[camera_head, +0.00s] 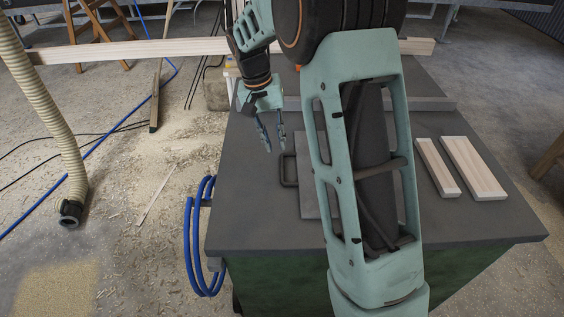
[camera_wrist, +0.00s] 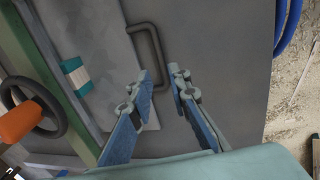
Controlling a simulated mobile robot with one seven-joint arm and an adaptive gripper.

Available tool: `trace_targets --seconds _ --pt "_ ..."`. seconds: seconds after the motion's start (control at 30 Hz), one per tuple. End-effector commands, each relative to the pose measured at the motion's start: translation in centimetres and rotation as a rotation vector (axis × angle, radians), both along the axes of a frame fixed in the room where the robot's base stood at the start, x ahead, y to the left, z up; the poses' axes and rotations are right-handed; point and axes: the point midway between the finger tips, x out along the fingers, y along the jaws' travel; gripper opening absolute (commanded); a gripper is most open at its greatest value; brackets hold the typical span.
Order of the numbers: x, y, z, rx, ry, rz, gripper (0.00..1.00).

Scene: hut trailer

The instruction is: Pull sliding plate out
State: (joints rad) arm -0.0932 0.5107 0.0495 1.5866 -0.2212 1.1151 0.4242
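The sliding plate (camera_head: 306,187) is a flat light-grey panel in the dark grey table top. My arm hides much of it in the head view. Its dark U-shaped handle (camera_head: 288,170) is on its left edge. In the wrist view the plate (camera_wrist: 105,45) is at the upper left, with the handle (camera_wrist: 157,45) on its right edge. My gripper (camera_head: 273,150) is above the table, just beyond and left of the handle. Its fingers are apart and empty. In the wrist view the fingertips (camera_wrist: 160,74) overlap the handle's lower end; contact cannot be told.
The table (camera_head: 255,215) has two pale wooden pieces (camera_head: 472,167) at its right. A blue hose (camera_head: 197,245) hangs at its left edge. A ribbed duct hose (camera_head: 45,110) stands at far left. The table top left of the handle is clear.

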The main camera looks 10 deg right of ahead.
Motion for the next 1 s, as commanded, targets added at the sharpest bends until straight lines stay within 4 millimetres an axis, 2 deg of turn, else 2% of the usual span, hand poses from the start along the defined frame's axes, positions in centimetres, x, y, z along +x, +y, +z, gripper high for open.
trace_targets --seconds 0.2,0.43,0.6,0.87,1.0 --pt "-0.3 -0.8 -4.4 -0.001 0.003 -0.003 0.17" --pt "-0.3 -1.5 -7.7 -0.002 0.001 -0.003 0.17" --pt "-0.3 -1.7 -8.6 -0.001 -0.001 -0.003 0.17" --pt "-0.3 -1.7 -8.7 -0.001 -0.001 -0.003 0.17" --pt "-0.3 -1.7 -8.7 -0.001 -0.001 -0.003 0.03"
